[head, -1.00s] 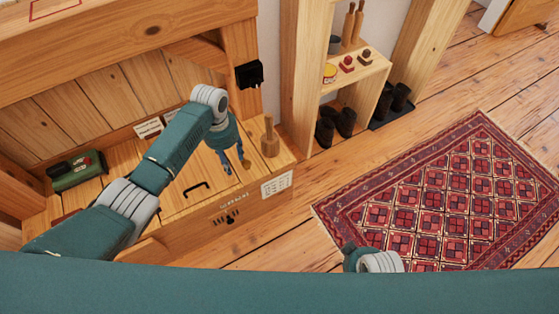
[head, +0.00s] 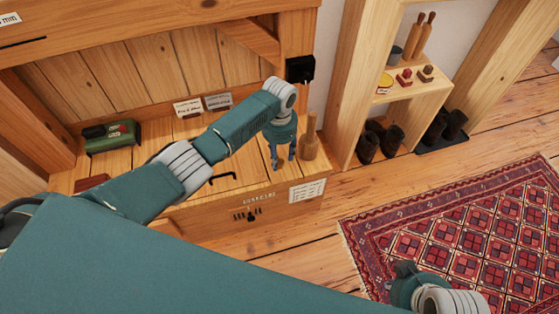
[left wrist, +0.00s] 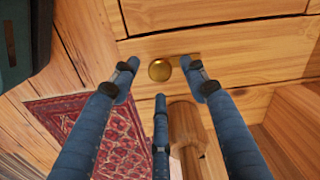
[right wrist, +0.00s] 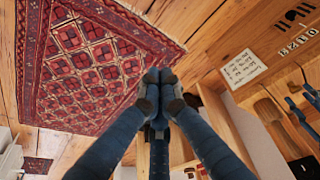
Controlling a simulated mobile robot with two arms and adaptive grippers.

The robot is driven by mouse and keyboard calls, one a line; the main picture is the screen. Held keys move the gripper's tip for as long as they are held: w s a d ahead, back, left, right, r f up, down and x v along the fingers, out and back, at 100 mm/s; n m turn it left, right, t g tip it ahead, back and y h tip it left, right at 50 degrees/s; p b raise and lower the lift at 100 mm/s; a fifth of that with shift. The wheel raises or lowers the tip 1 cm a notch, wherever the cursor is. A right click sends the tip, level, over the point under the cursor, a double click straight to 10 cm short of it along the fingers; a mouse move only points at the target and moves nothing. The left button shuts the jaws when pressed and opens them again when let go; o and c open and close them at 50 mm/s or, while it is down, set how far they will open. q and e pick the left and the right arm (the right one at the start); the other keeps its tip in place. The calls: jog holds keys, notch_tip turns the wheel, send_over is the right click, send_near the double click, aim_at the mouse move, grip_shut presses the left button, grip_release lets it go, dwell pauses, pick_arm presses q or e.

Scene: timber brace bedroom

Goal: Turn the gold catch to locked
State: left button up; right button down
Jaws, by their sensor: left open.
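The gold catch (left wrist: 160,69) is a small round gold piece on the wooden bench top, seen in the left wrist view. It lies between and just beyond the fingertips of my left gripper (left wrist: 161,82), which is open, with a finger on each side. I cannot tell whether a finger touches it. In the head view my left gripper (head: 283,163) points down at the bench top (head: 240,172) and the catch cannot be made out. My right gripper (right wrist: 160,84) is shut and empty, its fingertips together, above the floor by the rug.
A wooden peg (head: 309,140) stands just right of my left gripper; it also shows in the left wrist view (left wrist: 189,124).

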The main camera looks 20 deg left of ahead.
pick_arm(q)
jog(key=shift+f, duration=0.9)
pick_arm(e)
jog(key=shift+s+r, duration=0.15)
jog(key=shift+r, duration=0.05)
pick_arm(q)
grip_shut()
